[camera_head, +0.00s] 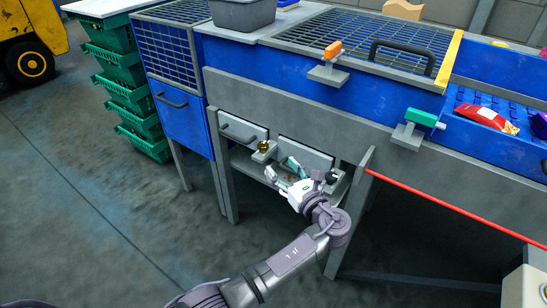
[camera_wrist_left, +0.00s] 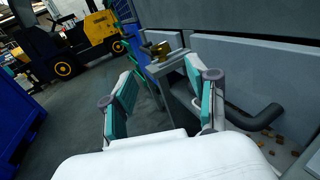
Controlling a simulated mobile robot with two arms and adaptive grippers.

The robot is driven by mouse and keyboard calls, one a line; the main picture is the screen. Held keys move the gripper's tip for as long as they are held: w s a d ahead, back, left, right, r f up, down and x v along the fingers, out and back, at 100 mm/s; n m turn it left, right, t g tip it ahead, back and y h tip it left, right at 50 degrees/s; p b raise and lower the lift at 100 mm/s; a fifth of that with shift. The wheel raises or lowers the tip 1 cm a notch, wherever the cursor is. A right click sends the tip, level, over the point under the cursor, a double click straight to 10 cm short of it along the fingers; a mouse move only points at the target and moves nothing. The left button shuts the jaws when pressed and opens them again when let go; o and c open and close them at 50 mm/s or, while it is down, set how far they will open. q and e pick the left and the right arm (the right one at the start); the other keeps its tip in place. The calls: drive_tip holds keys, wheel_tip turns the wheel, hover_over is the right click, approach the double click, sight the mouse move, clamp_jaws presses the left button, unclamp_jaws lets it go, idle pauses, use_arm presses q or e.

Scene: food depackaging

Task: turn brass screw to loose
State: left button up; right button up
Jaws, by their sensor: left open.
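The brass screw (camera_head: 264,147) sits on a small grey bracket on the machine's lower front, near a grey panel with a dark handle. It also shows in the left wrist view (camera_wrist_left: 158,48), beyond the fingertips and near the middle of the gap. My left gripper (camera_head: 281,169) is open, with teal pads on its fingers, just below and to the right of the screw in the head view. The gripper and screw look apart, and nothing is between the fingers. My right gripper is not in view.
An orange knob (camera_head: 333,49) and a green knob (camera_head: 421,117) stand on similar brackets higher up. A red bar (camera_head: 450,208) runs at the right. Green crates (camera_head: 140,108) are stacked at the left. A dark handle (camera_wrist_left: 255,118) is close to the gripper's right finger.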

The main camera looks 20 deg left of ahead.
use_arm(q)
drive_tip(key=shift+v, duration=1.05)
